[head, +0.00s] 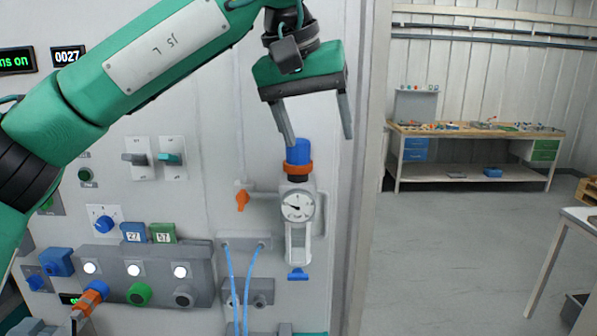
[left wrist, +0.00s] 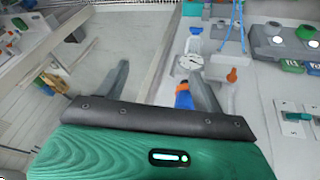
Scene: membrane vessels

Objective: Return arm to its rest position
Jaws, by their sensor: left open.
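My left arm (head: 150,60) is green and reaches in from the left across the upper part of the panel in the head view. My left gripper (head: 317,140) hangs from it, fingers pointing down, open and empty. It is above and in front of a blue knob (head: 298,151) with an orange collar, over a round gauge (head: 298,206). In the left wrist view the two grey fingers (left wrist: 160,80) are spread apart. The blue knob (left wrist: 184,97) shows beside the right finger there; I cannot tell if they touch. My right gripper is not in view.
The grey panel (head: 215,130) carries switches (head: 170,151), lit buttons (head: 134,270), an orange valve handle (head: 242,200) and blue tubes (head: 233,285). To the right is open floor (head: 450,240) with a workbench (head: 475,135) far back and a table (head: 580,216) at the right edge.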

